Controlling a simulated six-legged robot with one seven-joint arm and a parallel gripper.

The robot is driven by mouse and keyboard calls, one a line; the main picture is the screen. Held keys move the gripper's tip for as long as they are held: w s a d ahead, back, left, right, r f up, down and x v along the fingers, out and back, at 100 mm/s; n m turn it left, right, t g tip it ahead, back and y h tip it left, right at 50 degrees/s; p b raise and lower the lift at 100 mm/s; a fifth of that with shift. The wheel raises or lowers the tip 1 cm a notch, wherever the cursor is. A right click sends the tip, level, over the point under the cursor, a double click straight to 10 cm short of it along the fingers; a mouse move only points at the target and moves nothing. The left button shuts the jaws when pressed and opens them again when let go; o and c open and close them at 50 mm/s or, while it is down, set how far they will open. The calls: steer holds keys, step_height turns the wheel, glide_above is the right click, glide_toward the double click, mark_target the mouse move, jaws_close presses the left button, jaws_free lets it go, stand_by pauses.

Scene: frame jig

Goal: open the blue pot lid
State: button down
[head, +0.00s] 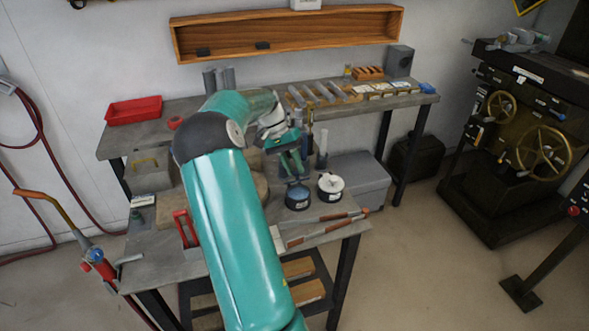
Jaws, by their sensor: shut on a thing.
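The blue pot (298,200) is a small dark round pot with a pale label, standing near the right side of the front table. My gripper (295,178) points down right over this pot, with its fingertips at the top. It is shut on the blue pot's lid, which is mostly hidden by the fingers. I cannot tell whether the lid is still seated or slightly raised. A similar dark pot with a white top (330,183) stands close to its right.
Long red-handled tools (325,227) lie in front of the pots on the front table (240,253). A red frame (186,228) stands left of my arm. The back bench (385,104) holds a red tray (133,111) and blocks. A grey case (355,180) sits behind the pots.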

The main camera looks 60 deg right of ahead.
steer(key=shift+w+d+g+y, duration=0.15)
steer(key=shift+w+g+y, duration=0.05)
steer(key=shift+g+y, duration=0.1)
steer(key=c, duration=1.2)
jaws_free()
steer(key=shift+c, duration=0.2)
steer(key=shift+r, duration=0.1)
steer(key=v, duration=1.3)
steer(key=shift+w+r, duration=0.2)
steer(key=shift+r, duration=0.05)
